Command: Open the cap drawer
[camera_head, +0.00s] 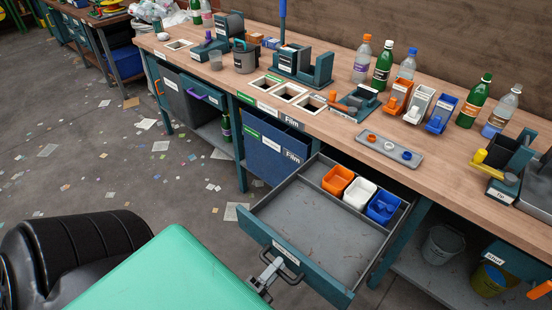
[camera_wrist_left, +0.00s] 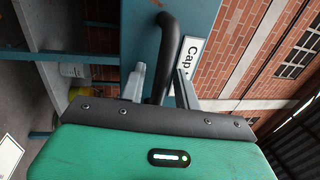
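The cap drawer (camera_head: 345,262) stands pulled well out from under the bench. Its floor is bare at the front. An orange bin (camera_head: 337,180), a white bin (camera_head: 360,194) and a blue bin (camera_head: 383,208) sit in a row at its back. My left gripper (camera_head: 268,274) is at the drawer's front. My right gripper is in neither view.
The bench top (camera_head: 330,122) holds bottles, small bins and a grey tray (camera_head: 388,151) with several caps. A blue film bin (camera_head: 268,148) hangs left of the drawer. Buckets (camera_head: 443,243) stand on the lower shelf at right. Litter lies on the open floor at left.

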